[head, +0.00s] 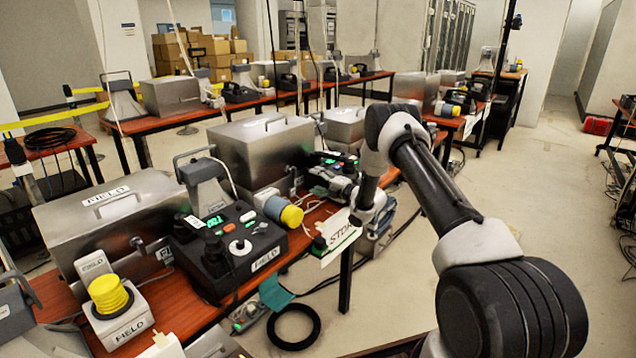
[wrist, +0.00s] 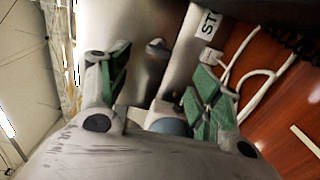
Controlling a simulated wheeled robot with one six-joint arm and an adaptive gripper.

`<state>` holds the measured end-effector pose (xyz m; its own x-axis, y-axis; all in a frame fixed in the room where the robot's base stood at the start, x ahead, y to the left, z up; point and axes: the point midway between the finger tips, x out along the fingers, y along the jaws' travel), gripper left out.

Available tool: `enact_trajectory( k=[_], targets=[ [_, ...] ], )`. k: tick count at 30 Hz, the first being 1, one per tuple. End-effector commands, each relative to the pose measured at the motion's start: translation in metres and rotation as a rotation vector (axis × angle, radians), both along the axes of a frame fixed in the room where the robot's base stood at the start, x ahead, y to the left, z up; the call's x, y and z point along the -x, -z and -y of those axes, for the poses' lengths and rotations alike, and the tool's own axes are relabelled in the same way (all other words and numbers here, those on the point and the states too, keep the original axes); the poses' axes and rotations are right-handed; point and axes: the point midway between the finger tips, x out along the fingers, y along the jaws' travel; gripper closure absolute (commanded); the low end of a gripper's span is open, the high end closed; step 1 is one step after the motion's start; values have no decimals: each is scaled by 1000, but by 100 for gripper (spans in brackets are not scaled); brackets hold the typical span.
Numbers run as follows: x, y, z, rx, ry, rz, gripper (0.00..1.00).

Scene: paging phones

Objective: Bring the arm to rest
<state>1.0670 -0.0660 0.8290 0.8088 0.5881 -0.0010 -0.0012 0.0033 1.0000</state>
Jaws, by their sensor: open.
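My arm (head: 430,180) reaches up and forward from the lower right, bends at the elbow and comes down over the edge of the red-brown table. My gripper (head: 322,176) is at its end, close to the metal case on that table. In the wrist view my gripper (wrist: 162,88) has its two green-padded fingers spread wide apart. Nothing is held between them. A grey metal surface shows behind the gap. Whether the fingers touch anything cannot be told.
The near table (head: 170,305) holds metal cases (head: 262,145), a black FIELD control box (head: 228,250) and a yellow-capped unit (head: 110,295). A STORE sign (head: 338,240) hangs at its edge. A black ring (head: 293,327) lies on the floor. Floor on the right (head: 540,190) is clear.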

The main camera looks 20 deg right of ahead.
Motion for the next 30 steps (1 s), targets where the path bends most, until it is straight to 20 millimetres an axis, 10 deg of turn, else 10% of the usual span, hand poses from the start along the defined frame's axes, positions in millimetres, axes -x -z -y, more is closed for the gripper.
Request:
enact_trajectory(
  k=[14,23,30],
  targets=[
    [-4,-21,6,1,27,-30,36],
    [2,-164,50,-65,304,-319,36],
    [86,-269,89,-242,595,-576,36]
  ],
)
